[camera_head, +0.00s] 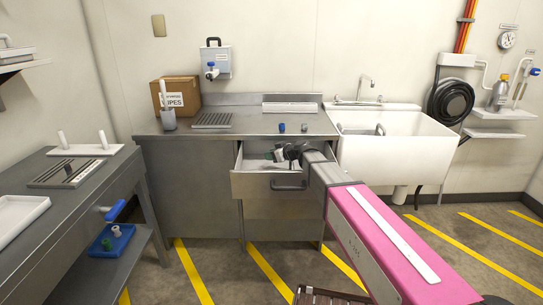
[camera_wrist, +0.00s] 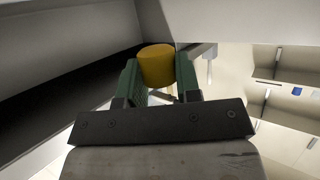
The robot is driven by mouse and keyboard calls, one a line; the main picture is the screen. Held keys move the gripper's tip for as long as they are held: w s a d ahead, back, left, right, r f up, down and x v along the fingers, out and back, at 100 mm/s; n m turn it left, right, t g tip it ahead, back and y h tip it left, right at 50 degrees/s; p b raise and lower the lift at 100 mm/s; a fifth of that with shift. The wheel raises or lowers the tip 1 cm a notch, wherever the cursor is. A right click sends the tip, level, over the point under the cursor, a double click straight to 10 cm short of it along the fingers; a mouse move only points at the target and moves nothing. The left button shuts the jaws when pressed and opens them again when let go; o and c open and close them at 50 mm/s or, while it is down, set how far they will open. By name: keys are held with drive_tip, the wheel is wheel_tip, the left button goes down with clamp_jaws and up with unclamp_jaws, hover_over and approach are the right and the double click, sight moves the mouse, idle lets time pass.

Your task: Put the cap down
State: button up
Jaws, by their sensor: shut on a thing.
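My gripper (camera_wrist: 158,82) is shut on a yellow cap (camera_wrist: 157,64), with a green finger on each side of it in the wrist view. In the head view my gripper (camera_head: 285,152) is at the open drawer (camera_head: 262,187) under the steel counter. The yellow cap cannot be made out in the head view. A blue cap-like piece (camera_head: 282,127) and a dark grey one (camera_head: 304,127) stand apart on the counter above the drawer. Whether the held cap touches anything is unclear.
The steel counter (camera_head: 255,124) has bare room around the small pieces.

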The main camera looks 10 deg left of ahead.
drive_tip(key=shift+f, duration=0.6)
drive_tip(key=o, duration=0.9)
drive_tip(key=shift+r, duration=0.5)
drive_tip(key=v, duration=1.2)
drive_tip(key=shift+r, duration=0.2)
drive_tip(key=shift+w, duration=0.1)
